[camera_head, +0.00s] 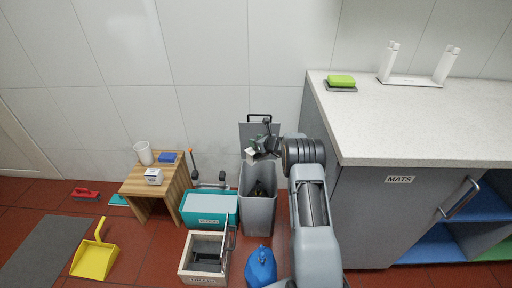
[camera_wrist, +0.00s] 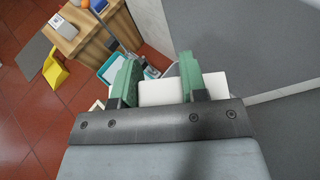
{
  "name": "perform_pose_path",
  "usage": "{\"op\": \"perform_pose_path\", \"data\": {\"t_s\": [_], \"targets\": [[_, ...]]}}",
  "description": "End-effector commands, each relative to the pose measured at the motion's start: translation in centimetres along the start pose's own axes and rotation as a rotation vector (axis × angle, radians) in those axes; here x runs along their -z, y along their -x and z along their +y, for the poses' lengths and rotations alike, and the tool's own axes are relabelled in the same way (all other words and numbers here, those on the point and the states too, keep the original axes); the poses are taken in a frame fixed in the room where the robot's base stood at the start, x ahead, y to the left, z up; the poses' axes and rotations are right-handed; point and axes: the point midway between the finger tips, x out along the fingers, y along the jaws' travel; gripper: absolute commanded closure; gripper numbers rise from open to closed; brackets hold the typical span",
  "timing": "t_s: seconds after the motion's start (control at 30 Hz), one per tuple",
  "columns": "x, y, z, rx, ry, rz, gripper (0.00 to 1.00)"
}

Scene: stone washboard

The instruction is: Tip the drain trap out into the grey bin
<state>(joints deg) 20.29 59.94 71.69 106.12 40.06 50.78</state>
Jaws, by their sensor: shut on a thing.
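My gripper (camera_head: 257,146) is above the open grey bin (camera_head: 259,212), near its back rim. In the wrist view its green fingers (camera_wrist: 158,78) are shut on a white, box-like piece, which I take to be the drain trap (camera_wrist: 168,92). The trap shows as a small white shape in the head view (camera_head: 251,153). Its opening and contents are hidden, and I cannot tell how far it is tilted. Some dark and yellowish stuff lies inside the bin.
A grey panel with a handle (camera_head: 257,131) stands behind the bin. Left are a teal box (camera_head: 209,209), a wooden crate (camera_head: 184,266) and a wooden stool (camera_head: 148,184). A blue bag (camera_head: 261,268) stands in front. The grey cabinet (camera_head: 375,232) is on the right.

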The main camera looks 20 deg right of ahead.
Motion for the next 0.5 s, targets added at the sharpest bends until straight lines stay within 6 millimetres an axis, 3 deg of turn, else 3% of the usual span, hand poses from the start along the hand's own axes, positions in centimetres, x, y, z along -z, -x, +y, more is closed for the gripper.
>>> {"op": "perform_pose_path", "data": {"t_s": [0.5], "targets": [[2.4,0.4,-0.1,0.001,-0.002,-0.160,1.00]]}}
